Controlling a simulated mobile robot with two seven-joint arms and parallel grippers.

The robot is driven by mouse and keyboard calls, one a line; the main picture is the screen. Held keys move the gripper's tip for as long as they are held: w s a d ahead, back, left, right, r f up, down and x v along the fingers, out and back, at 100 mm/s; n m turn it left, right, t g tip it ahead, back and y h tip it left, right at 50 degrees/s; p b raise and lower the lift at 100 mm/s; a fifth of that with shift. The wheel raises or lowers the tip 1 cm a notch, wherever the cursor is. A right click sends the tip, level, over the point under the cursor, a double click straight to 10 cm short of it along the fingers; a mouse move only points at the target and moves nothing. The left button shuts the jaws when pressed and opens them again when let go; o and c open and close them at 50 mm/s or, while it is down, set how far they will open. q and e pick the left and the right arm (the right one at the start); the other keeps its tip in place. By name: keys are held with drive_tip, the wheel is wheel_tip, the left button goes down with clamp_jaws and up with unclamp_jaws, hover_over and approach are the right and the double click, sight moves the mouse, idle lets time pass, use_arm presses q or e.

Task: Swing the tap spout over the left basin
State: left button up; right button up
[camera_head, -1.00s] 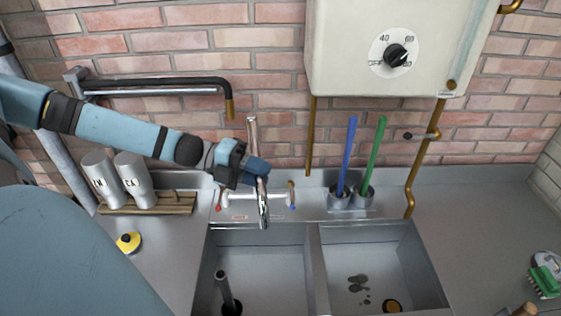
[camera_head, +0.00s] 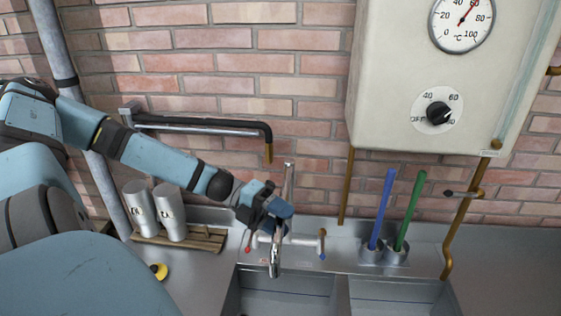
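The chrome tap stands at the back of the sink, with its riser pipe (camera_head: 288,182) upright against the brick wall. Its spout (camera_head: 275,260) points toward me, with its tip at the back edge of the left basin (camera_head: 285,304), left of the divider. My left gripper (camera_head: 275,210) is at the tap, overlapping the pipe just above the white mixer body. It hides part of the tap, and I cannot tell whether its fingers are closed on it. The basins are cut off by the lower picture edge. My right gripper is out of view.
The right basin (camera_head: 398,296) lies beyond the divider. A blue brush (camera_head: 381,205) and a green brush (camera_head: 410,207) stand in holders to the right. Two metal cups (camera_head: 156,212) stand on a wooden rack at left. The heater (camera_head: 400,75) and a black-sleeved pipe (camera_head: 205,124) are above.

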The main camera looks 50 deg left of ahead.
use_arm(q)
drive_tip(key=shift+a, duration=0.1)
drive_tip(key=b+v, duration=0.2)
drive_tip(key=v, duration=1.1)
drive_tip(key=shift+a, duration=0.3)
drive_tip(key=shift+s, duration=0.1)
